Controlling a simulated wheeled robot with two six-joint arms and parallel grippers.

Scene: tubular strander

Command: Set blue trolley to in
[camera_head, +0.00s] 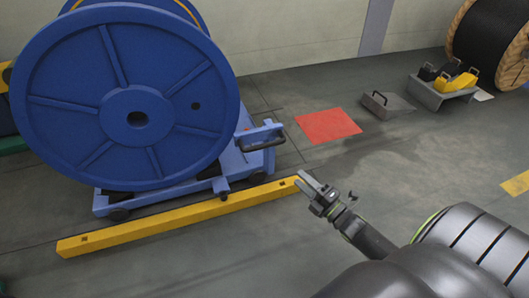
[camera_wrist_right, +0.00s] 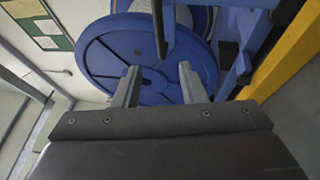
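The blue trolley (camera_head: 252,162) stands on the floor at left in the head view, with a dark handle (camera_head: 262,143) on its right end. It carries a large blue reel (camera_head: 72,82) upright. My right gripper (camera_head: 306,184) is right of the trolley, apart from its handle, near the right end of a yellow floor beam. In the right wrist view my right gripper (camera_wrist_right: 158,74) has its two fingers spread with nothing between them. The blue reel (camera_wrist_right: 105,55) and the trolley's blue frame (camera_wrist_right: 238,30) show beyond it. My left gripper is not in view.
The yellow beam (camera_head: 180,219) lies along the trolley's near side. A red floor patch (camera_head: 328,125), a grey wedge (camera_head: 388,105) and a grey stand with yellow and black pieces (camera_head: 437,95) lie behind right. A black cable drum (camera_head: 490,40) stands far right. Floor between is clear.

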